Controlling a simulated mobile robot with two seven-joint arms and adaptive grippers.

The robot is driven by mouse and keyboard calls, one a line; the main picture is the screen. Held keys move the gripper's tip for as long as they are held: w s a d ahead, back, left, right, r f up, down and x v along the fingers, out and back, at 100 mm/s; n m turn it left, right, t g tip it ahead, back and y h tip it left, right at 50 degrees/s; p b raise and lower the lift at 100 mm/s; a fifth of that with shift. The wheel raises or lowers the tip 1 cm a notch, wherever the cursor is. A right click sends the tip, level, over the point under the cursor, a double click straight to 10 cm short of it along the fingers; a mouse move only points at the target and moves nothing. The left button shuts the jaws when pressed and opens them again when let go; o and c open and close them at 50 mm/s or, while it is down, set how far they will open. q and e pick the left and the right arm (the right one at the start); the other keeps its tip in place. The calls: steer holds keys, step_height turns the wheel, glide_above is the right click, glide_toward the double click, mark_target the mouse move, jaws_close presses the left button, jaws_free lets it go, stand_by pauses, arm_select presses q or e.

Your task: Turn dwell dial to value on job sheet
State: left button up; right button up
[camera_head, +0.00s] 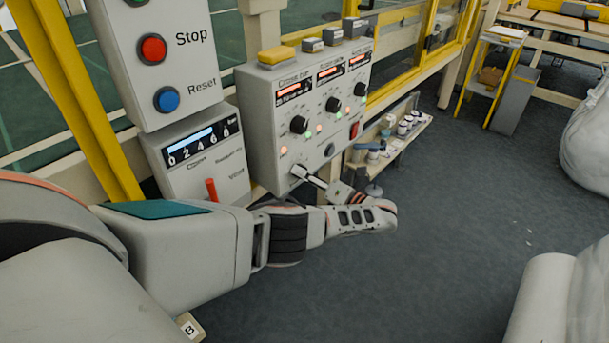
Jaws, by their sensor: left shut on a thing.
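A grey control box (262,130) with a sloping front stands left of centre. It carries red displays, small lamps and a row of black dials, a left one (299,124), a middle one (333,104) and a right one (360,89). The lettering is too small to read surely, so I cannot tell which is the dwell dial. My left gripper (300,172) is at the box's lower left front, below the left dial. It is shut on a small control there, which its fingers mostly hide. My right gripper is out of view. I cannot make out a job sheet.
A box with a red Stop button (152,48) and blue Reset button (166,99) stands left, above a counter box (195,150). A shelf with small jars (405,127) is behind my gripper.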

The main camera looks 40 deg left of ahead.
mark_target(295, 143)
arm_select(q)
steer(key=shift+f, duration=0.15)
steer(key=o, duration=1.1)
steer(key=shift+r, duration=5.1)
